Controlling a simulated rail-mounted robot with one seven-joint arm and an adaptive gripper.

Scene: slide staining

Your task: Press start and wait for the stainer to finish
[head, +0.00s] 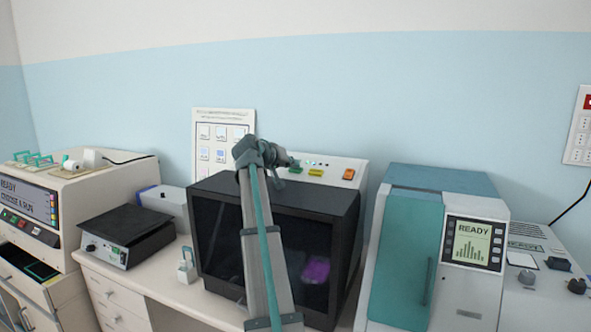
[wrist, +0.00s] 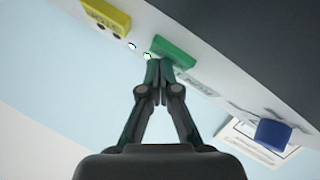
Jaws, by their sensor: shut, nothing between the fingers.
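A dark-fronted machine (head: 213,235) stands in the middle of the bench, with a pale button panel (head: 330,163) along its top back. The panel carries a yellow button (head: 316,172) and an orange button (head: 348,174). In the wrist view a green button (wrist: 175,49) sits right at the fingertips, beside the yellow button; a blue button (wrist: 272,135) is farther right. My gripper (wrist: 160,66) is shut and empty, its tips at the green button's edge. I cannot tell whether they touch or press it. The head view shows my gripper (head: 288,163) at the panel's left part.
A cream machine (head: 93,190) at left has a screen reading "READY CHOOSE A RUN". A teal-and-white machine (head: 484,285) at right reads "READY". A black-topped device (head: 127,224) stands left of the dark machine. Something purple (head: 316,270) shows behind the dark front.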

